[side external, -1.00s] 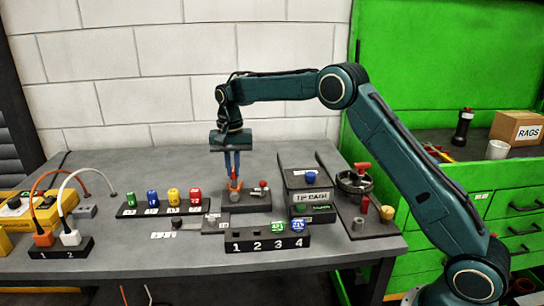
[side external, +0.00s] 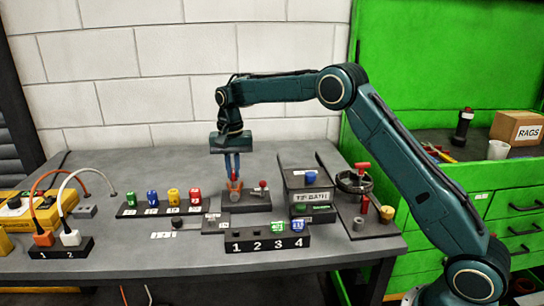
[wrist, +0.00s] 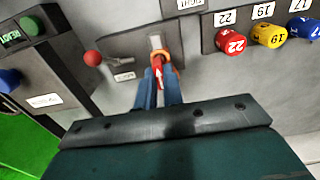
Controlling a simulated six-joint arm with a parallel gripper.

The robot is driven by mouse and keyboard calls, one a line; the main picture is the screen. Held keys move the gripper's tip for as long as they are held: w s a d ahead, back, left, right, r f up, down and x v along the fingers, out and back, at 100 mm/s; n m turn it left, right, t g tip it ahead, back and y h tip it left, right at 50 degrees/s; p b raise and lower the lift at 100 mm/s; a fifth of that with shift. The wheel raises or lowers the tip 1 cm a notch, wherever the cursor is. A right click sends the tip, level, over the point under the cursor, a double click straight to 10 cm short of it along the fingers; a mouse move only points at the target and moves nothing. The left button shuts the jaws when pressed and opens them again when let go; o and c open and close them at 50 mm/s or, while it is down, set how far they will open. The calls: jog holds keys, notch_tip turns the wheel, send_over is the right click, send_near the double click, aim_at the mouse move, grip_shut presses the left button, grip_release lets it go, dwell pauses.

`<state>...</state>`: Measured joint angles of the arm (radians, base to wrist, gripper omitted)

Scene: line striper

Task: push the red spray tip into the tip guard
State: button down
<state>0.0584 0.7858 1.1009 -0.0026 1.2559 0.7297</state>
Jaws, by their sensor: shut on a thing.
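My gripper (side external: 234,177) points down over the dark block and its blue fingers are shut on the red spray tip. In the wrist view, the red spray tip (wrist: 161,76), marked with a white arrow, sits between the fingertips (wrist: 159,88). The orange tip guard (wrist: 160,53) is right at the front end of the tip, and the tip appears lined up with it. In the side view the orange guard (side external: 236,186) is just below the fingers. The fingers partly cover the tip, so how deep it sits in the guard cannot be told.
A red-knobbed lever (side external: 263,184) stands on the same block, right of the guard. The tip bath box (side external: 295,178) with a blue button is farther right. A rack of coloured numbered caps (side external: 126,211) is left. A numbered block (side external: 233,246) lies in front.

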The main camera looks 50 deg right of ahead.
aim_at(233, 171)
jog(key=shift+f, duration=1.25)
dwell(0.3)
jog(key=c, duration=1.1)
grip_release()
jog(key=shift+r, duration=0.2)
jog(key=shift+r, duration=3.3)
jog(key=shift+r, duration=0.15)
